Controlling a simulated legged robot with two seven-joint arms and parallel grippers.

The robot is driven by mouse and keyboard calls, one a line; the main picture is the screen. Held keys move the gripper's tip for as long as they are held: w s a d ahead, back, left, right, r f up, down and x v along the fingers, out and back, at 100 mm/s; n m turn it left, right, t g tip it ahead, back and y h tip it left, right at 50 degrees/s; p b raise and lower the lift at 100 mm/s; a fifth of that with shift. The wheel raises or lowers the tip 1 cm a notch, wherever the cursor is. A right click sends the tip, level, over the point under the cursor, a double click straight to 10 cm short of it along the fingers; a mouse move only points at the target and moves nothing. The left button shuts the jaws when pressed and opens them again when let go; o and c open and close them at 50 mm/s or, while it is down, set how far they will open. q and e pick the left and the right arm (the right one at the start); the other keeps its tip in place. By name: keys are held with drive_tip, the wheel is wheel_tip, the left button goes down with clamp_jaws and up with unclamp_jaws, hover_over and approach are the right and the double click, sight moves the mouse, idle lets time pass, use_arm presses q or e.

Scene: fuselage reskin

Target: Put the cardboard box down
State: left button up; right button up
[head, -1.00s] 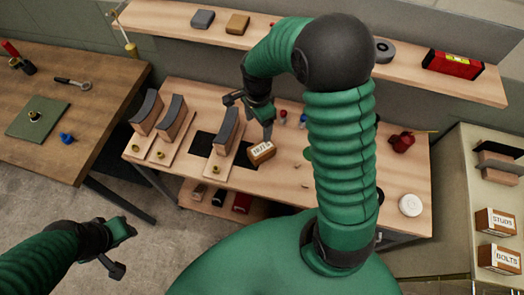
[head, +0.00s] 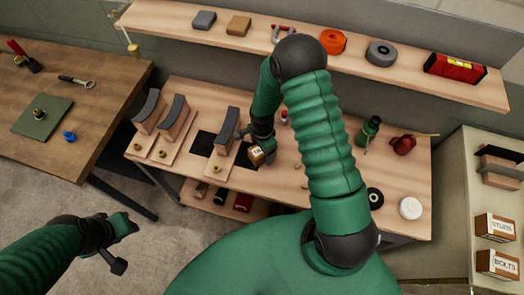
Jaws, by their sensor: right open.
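The small brown cardboard box (head: 256,156) with a white label sits at the middle of the workbench, right of the third curved block. My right gripper (head: 257,146) is open and low over the bench at the box. Its dark fingers overlap the box and hide part of it and of its label. I cannot tell whether they touch it. My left gripper (head: 124,247) is at the lower left above the floor, away from the bench, with its fingers apart and empty.
Curved blocks on wooden bases (head: 172,118) stand left on the workbench (head: 290,185). A green bottle (head: 369,131), a red item (head: 403,144) and a white disc (head: 410,208) stand right. Boxes marked STUDS (head: 495,227) and BOLTS (head: 497,264) sit on the right cabinet.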

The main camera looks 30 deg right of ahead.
drive_tip(key=shift+d, duration=0.2)
drive_tip(key=shift+c, duration=0.6)
drive_tip(key=shift+a+r, duration=0.15)
drive_tip(key=shift+a, duration=0.2)
drive_tip(key=c, duration=1.2)
drive_tip(key=shift+c, duration=1.3)
drive_tip(key=shift+d, duration=0.15)
clamp_jaws()
